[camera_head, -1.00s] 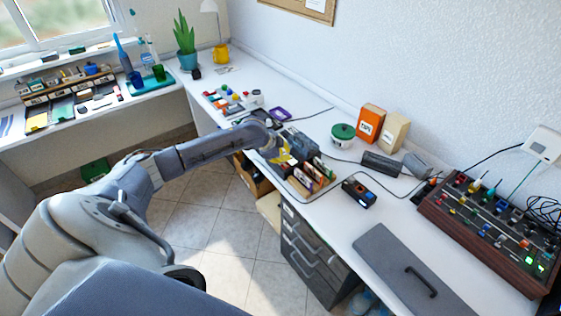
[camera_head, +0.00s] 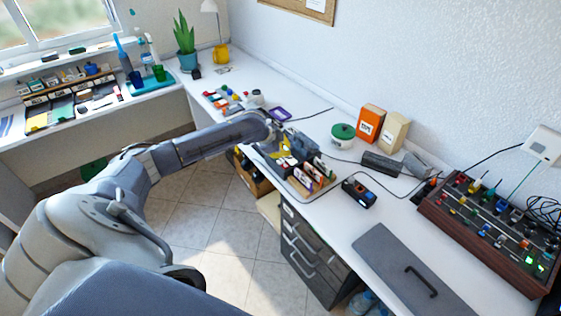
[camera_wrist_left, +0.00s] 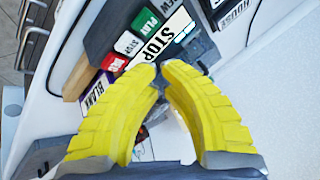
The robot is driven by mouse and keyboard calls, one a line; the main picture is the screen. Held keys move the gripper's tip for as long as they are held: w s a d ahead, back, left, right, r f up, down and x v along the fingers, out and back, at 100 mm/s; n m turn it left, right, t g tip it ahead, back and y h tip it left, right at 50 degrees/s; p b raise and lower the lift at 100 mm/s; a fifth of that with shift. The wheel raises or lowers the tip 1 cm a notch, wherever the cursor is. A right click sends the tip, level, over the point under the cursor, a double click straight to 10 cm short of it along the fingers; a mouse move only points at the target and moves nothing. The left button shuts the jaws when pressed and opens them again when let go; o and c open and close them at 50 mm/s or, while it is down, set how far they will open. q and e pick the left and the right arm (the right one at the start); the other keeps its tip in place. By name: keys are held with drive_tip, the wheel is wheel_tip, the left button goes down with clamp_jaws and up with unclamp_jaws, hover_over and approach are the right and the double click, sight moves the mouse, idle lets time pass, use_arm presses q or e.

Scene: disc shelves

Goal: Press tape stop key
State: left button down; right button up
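The tape player (camera_wrist_left: 185,50) is a dark grey unit. In the left wrist view it carries a green key marked PLAY (camera_wrist_left: 146,22), a small white key (camera_wrist_left: 128,43) with hard-to-read lettering and a red key (camera_wrist_left: 114,63). A large white plate reading STOP (camera_wrist_left: 162,38) lies beside them. My left gripper (camera_wrist_left: 158,69) has yellow curved fingers, their tips almost together with nothing seen between them. The tips are at the lower end of the STOP plate; I cannot tell whether they touch. In the head view my left gripper (camera_head: 285,150) partly hides the player. My right gripper is not in view.
Beside the player are a purple BLANK label (camera_wrist_left: 97,91) and a rack of cassettes (camera_head: 312,178). A green-lidded tub (camera_head: 342,135), an orange box (camera_head: 370,122) and a black device (camera_head: 359,192) stand to the right. A mixer panel (camera_head: 490,235) is farther right.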

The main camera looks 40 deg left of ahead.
use_arm(q)
wheel_tip(320, 180, up, 4)
drive_tip(key=shift+f, duration=0.1)
idle(0.4)
idle(0.5)
